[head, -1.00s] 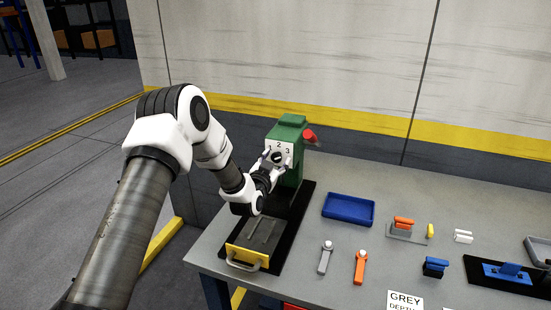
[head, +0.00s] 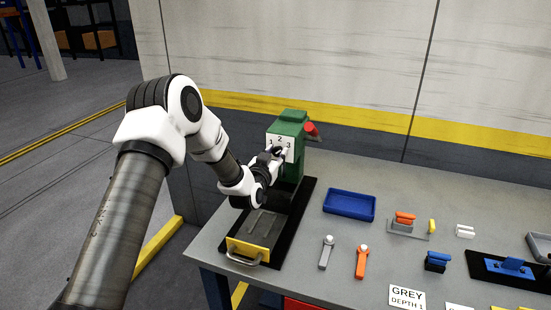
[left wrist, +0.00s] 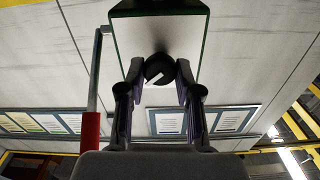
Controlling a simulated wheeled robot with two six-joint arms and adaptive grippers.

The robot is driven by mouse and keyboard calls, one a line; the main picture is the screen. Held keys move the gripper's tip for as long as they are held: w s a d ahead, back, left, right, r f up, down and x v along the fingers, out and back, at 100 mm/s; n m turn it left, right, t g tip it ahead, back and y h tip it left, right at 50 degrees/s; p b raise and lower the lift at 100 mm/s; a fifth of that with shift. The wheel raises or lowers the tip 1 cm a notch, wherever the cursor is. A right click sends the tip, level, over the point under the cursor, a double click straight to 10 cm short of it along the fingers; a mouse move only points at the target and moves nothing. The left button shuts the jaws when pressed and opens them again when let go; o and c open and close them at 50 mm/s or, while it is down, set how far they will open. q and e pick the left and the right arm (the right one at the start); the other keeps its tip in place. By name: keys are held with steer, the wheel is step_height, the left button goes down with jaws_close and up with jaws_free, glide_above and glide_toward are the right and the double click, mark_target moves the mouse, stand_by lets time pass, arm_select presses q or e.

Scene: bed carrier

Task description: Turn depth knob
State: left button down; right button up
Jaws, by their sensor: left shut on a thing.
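The green machine (head: 291,120) stands at the back left of the bench, with a white dial plate (head: 287,142) marked 1, 2 and 3 on its front. The round black depth knob (left wrist: 158,68) has a white pointer line and shows in the left wrist view; in the head view it is mostly hidden. My left gripper (head: 275,155) is at the plate, shut on the knob. In the left wrist view its fingertips (left wrist: 160,72) press the knob from both sides. The pointer appears slanted there; I cannot tell which number it points to. My right gripper is not in view.
A red-ended lever (head: 311,129) sticks out at the machine's right. A yellow drawer front with a handle (head: 247,251) is below my arm. A blue tray (head: 349,204), grey (head: 327,252) and orange (head: 362,262) levers, and a "GREY DEPTH 1" card (head: 407,298) lie to the right.

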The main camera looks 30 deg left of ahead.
arm_select(q)
steer(key=n+b, duration=0.8)
steer(key=shift+a+f, duration=0.1)
steer(key=shift+f, duration=0.2)
steer(key=n+b, duration=1.2)
steer(key=shift+r, duration=0.1)
steer(key=shift+r+n+b, duration=0.15)
steer(key=shift+n+b, duration=0.4)
steer(key=shift+n, duration=0.35)
steer(key=shift+r, duration=0.1)
